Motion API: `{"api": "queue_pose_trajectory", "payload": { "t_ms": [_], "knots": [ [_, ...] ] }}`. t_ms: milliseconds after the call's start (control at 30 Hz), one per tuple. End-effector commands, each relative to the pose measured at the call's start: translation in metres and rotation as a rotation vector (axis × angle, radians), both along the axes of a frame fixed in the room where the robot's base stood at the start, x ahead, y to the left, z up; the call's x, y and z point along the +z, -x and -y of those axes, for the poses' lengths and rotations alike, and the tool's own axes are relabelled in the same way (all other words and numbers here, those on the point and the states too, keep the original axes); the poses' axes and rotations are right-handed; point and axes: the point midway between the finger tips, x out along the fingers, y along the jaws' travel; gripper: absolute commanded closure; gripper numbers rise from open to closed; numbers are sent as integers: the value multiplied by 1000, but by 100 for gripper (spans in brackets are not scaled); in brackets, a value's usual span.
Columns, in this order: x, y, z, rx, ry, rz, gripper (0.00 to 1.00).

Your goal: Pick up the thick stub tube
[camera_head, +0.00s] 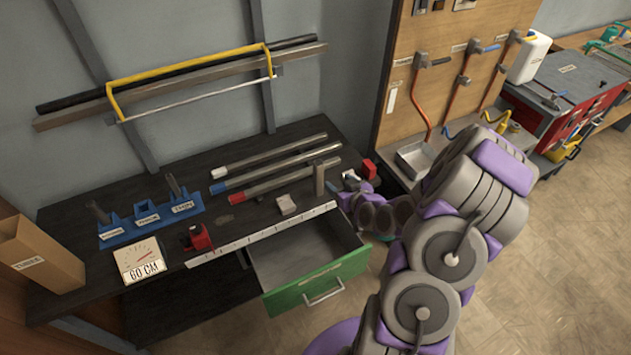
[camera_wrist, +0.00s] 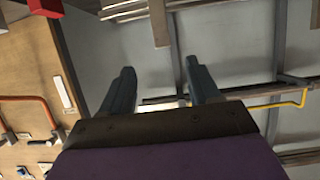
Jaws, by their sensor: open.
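A short, thick grey-brown tube (camera_head: 319,178) stands upright near the right end of the dark workbench; it looks like the thick stub tube. In the wrist view this tube (camera_wrist: 158,22) appears at the top, beyond the fingertips and roughly in line with the gap. My gripper (camera_wrist: 160,66) is open, with nothing between its fingers, and the tube is apart from them. In the head view my arm comes in from the right, and its end is just right of the tube; the fingers are hard to make out there.
Long tubes with coloured ends (camera_head: 275,165) lie behind the stub. A small pale block (camera_head: 287,205) and a white ruler strip (camera_head: 262,235) lie in front. A blue rack (camera_head: 150,220) holds other short tubes at left. The green drawer (camera_head: 318,285) is open below. A red object (camera_head: 369,169) sits close right.

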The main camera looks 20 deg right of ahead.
Motion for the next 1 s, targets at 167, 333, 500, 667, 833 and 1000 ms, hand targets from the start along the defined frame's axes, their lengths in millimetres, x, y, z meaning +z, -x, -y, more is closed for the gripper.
{"api": "queue_pose_trajectory", "payload": {
  "t_ms": [167, 333, 500, 667, 833, 1000],
  "knots": [
    [-8, -8, 2, 2, 3, 2, 38],
    [-10, -14, 1, 2, 4, 3, 38],
    [-13, -26, -3, 2, 0, 1, 38],
    [-22, -53, -2, -1, 0, 2, 38],
    [-34, -79, -2, 1, -1, -1, 38],
    [-42, -99, -3, 1, -1, 1, 38]
  ]
}}
